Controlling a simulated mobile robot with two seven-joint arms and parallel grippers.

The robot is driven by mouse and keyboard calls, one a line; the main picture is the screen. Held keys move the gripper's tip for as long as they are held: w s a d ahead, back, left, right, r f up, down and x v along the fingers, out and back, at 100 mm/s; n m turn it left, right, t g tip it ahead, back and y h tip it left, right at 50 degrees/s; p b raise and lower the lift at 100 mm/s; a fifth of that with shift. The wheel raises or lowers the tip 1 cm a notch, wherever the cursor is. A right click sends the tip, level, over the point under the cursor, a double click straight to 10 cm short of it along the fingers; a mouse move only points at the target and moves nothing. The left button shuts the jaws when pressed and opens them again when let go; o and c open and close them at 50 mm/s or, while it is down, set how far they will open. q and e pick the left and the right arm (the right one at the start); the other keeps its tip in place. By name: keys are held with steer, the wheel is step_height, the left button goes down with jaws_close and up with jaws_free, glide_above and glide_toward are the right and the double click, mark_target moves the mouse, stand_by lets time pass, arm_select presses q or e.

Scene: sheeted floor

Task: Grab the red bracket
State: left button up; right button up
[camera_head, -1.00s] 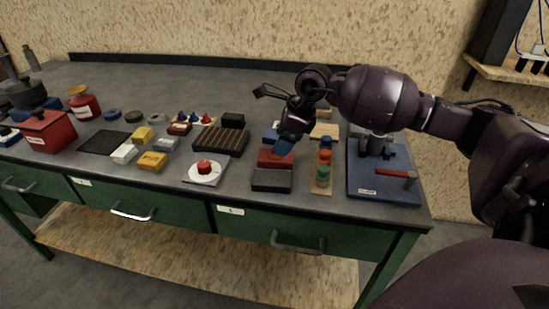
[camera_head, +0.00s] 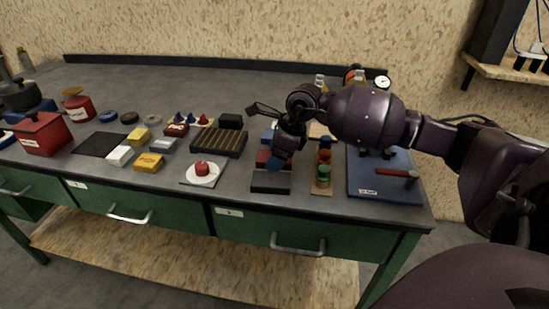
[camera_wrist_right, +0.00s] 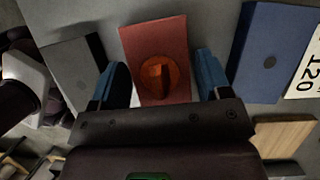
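The red bracket (camera_head: 262,156) sits in a row of blocks near the bench's front edge, partly hidden by my right gripper (camera_head: 277,160) in the head view. In the right wrist view the bracket (camera_wrist_right: 157,50) is a red plate with a round orange-red part in its middle. My right gripper's blue fingertips (camera_wrist_right: 162,80) are apart, one on each side of the bracket. I see a gap at the right finger; contact at the left one is unclear.
A black block (camera_head: 271,182) lies in front of the bracket. A blue block (camera_wrist_right: 262,50) lies on its other side. A wooden strip with coloured knobs (camera_head: 322,185) and a blue board with a red-handled hammer (camera_head: 370,187) stand to the right. A red button plate (camera_head: 203,172) is left.

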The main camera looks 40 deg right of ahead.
steer(key=c, duration=0.7)
steer(key=shift+c, duration=0.2)
